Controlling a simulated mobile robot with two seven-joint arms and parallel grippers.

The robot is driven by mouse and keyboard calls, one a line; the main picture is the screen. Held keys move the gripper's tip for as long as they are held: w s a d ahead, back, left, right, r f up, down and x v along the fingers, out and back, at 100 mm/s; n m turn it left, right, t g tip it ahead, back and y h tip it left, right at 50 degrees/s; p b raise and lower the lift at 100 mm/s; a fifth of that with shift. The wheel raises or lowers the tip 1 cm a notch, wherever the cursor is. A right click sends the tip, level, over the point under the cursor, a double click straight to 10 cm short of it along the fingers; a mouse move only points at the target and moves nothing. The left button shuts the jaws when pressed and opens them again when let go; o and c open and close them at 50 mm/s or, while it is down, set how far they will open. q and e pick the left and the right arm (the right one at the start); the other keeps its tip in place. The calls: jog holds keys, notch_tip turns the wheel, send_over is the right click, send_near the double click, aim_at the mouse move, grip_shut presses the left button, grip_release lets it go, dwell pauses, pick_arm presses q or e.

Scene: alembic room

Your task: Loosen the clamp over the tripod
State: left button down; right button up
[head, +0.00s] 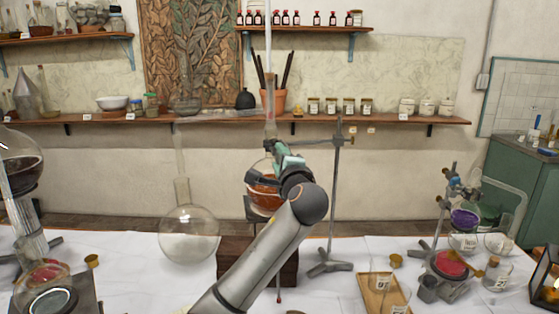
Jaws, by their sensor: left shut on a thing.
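A retort stand rod (334,205) rises from a three-footed base (327,264) on the white-covered table. A clamp (268,146) reaches left from the rod to the neck of a round flask (264,200) with orange-brown liquid. Part of a dark tripod (250,208) shows under the flask, above a dark wooden block (232,257). My left gripper (281,161) is shut on the clamp near the flask neck. Its wrist hides the flask's right side and much of the tripod; the fingertips are hard to make out. My right gripper is out of view.
A large clear round flask (189,236) stands left of the block. Glassware with dark liquid (20,165) is at the far left. A wooden tray (376,292) and a second stand with a purple flask (463,218) are at right. A shelf (390,121) runs behind.

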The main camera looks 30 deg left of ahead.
pick_arm(q)
jog(key=n+b, duration=0.1)
jog(key=n, duration=0.5)
jog(key=shift+f+n+b, duration=0.2)
jog(key=shift+n+b, duration=0.1)
jog(key=shift+b, duration=0.05)
jog(key=n+b, duration=0.1)
jog(key=n, duration=0.3)
jog(key=shift+n+b, duration=0.35)
jog(key=shift+n, duration=0.45)
jog(key=shift+c, duration=2)
grip_release()
jog(key=shift+r, duration=0.1)
